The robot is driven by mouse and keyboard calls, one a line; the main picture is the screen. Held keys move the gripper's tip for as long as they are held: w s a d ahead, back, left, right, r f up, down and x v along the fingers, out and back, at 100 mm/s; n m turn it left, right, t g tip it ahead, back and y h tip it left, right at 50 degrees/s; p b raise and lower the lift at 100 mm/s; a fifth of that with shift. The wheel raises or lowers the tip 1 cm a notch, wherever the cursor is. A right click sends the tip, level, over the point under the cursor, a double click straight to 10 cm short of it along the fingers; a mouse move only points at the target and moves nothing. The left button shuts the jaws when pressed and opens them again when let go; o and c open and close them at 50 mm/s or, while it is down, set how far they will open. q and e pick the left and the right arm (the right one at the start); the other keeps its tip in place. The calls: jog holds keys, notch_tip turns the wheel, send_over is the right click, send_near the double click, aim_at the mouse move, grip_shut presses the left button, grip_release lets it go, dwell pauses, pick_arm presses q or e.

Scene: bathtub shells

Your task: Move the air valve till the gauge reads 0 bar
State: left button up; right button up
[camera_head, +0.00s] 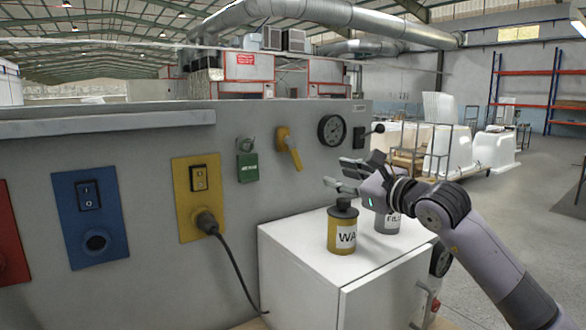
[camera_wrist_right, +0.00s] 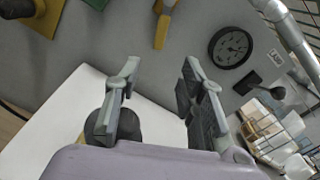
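A yellow lever handle (camera_head: 289,148) on the grey panel looks like the air valve; it hangs down, slanting to the right. It also shows at the top of the right wrist view (camera_wrist_right: 162,27). The round black gauge (camera_head: 331,130) is right of it and also shows in the right wrist view (camera_wrist_right: 230,47); its reading is too small to tell. My right gripper (camera_head: 340,175) is in front of the panel, below the gauge and right of the yellow lever. Its fingers (camera_wrist_right: 161,68) are apart with nothing between them, touching neither. My left gripper is not in view.
A black lever (camera_head: 371,130) sits right of the gauge. Below my gripper, a yellow can (camera_head: 342,230) and a grey can (camera_head: 387,224) stand on a white cabinet (camera_head: 300,243).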

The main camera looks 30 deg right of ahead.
aim_at(298, 161)
jog(key=shift+w+r+p, duration=0.3)
jog(key=shift+w+p, duration=0.1)
jog(key=w+p, duration=0.2)
jog(key=w, duration=0.2)
jog(key=w+a+p, duration=0.1)
jog(key=w+p, duration=0.2)
jog(key=w, duration=0.2)
jog(key=w+a+p, duration=0.1)
jog(key=w+p, duration=0.1)
jog(key=w, duration=0.3)
jog(key=shift+p, duration=0.3)
jog(key=shift+w+a+f, duration=0.1)
jog(key=shift+w, duration=0.35)
jog(key=shift+w+a+f, duration=0.1)
jog(key=shift+w, duration=0.3)
jog(key=shift+s, duration=0.1)
jog(key=shift+c, duration=0.4)
grip_shut()
